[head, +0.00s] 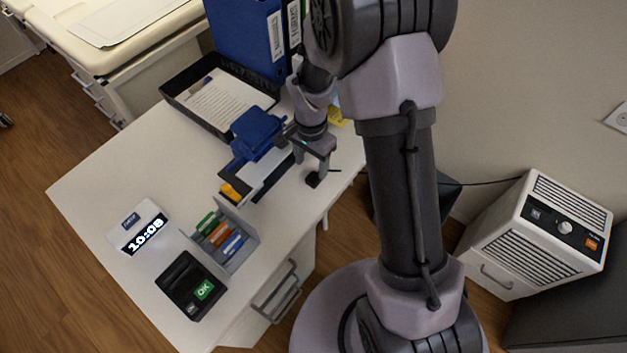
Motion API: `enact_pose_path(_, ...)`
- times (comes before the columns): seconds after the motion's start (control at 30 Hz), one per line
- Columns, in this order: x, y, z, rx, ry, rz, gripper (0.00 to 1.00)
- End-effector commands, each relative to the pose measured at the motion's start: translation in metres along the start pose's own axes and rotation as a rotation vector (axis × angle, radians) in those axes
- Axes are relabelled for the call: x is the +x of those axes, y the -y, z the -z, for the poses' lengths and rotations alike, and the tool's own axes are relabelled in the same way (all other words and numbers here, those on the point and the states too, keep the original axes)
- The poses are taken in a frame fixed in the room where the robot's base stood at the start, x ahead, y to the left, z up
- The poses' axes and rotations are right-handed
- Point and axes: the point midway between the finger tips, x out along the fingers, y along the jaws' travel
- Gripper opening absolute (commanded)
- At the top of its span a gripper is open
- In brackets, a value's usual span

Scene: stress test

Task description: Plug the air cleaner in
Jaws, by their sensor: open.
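The air cleaner (540,235) is a white box with dark grilles and a knob, on the floor at the right. A thin dark cord (480,184) runs left from it and passes behind my arm. A small black piece (315,180), which looks like the plug with a short length of cord, lies on the desk near its right edge. My gripper (312,160) is open, pointing down just above and behind this piece, apart from it as far as I can tell. A pale wall socket (622,118) shows partly at the right picture edge.
The white desk (105,185) holds a paper tray (187,100), blue binders (245,40), a blue device (257,135), a clock (140,228), a divided holder (243,258) and a black OK terminal (190,287). A dark cabinet (570,322) stands lower right. My arm hides the middle.

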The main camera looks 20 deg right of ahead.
Motion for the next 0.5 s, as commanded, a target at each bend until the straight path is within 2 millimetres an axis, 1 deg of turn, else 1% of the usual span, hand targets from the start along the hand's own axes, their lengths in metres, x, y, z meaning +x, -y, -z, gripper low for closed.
enact_pose_path(0.17, -0.001, 0.000, 0.000, 0.000, 0.000, 0.000, 0.58)
enact_pose_path(0.27, 0.002, -0.001, 0.000, 0.000, 0.000, 0.000, 0.58)
enact_pose_path(0.37, 0.015, -0.003, 0.001, 0.001, 0.001, -0.002, 0.58)
enact_pose_path(0.5, 0.040, -0.007, 0.002, 0.002, 0.002, -0.002, 0.58)
